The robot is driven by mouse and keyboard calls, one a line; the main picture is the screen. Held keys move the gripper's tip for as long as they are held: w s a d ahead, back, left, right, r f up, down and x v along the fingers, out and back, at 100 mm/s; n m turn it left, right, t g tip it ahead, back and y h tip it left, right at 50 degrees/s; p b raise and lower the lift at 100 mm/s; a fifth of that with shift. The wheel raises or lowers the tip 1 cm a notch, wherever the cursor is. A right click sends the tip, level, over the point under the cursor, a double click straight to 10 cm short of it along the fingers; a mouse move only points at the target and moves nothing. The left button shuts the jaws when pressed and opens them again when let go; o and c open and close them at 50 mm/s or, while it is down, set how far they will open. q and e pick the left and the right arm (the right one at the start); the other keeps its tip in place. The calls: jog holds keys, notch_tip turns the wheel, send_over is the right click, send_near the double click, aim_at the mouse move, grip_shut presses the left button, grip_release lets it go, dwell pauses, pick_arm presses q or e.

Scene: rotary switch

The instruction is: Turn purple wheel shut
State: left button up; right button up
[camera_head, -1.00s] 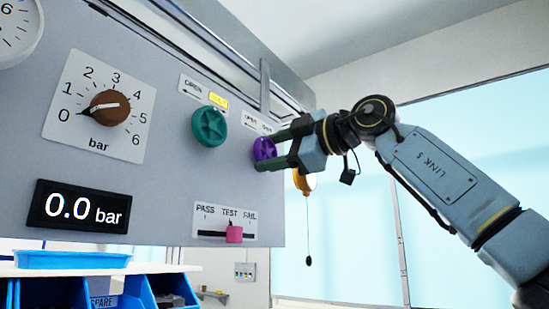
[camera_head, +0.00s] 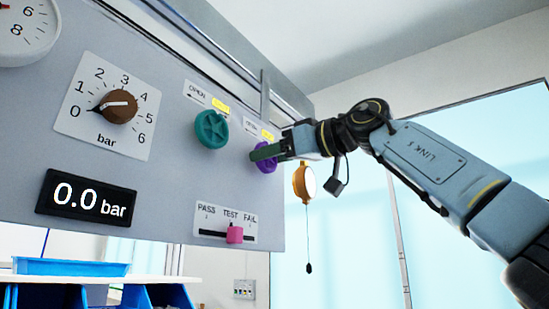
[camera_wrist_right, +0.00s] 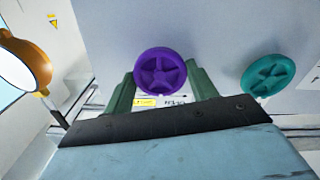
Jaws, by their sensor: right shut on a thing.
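The purple wheel (camera_head: 265,163) is mounted on the grey panel's right part, partly hidden behind my right gripper (camera_head: 268,152) in the head view. In the right wrist view the purple wheel (camera_wrist_right: 160,72) sits between the two green fingers of my right gripper (camera_wrist_right: 161,85), which is shut on it. The label above the wheel has a lit yellow patch (camera_head: 268,134); the same label shows upside down in the right wrist view, partly hidden by the wheel and gripper. My left gripper is not in view.
A teal wheel (camera_head: 211,129) is left of the purple one, also with a yellow-lit label. A brown dial (camera_head: 118,105) points near 0, and a display (camera_head: 87,197) reads 0.0 bar. A pink slider (camera_head: 235,233) sits below. An orange lamp (camera_head: 303,184) hangs right of the panel.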

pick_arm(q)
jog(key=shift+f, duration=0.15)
pick_arm(e)
jog(key=shift+m, duration=0.5)
jog(key=o, duration=1)
pick_arm(q)
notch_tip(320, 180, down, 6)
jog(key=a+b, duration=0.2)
jog(key=b, duration=0.4)
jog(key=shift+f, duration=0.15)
pick_arm(e)
jog(key=v, duration=1.3)
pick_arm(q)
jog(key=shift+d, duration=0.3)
pick_arm(e)
jog(key=shift+s+d, duration=0.1)
jog(key=shift+d, duration=0.05)
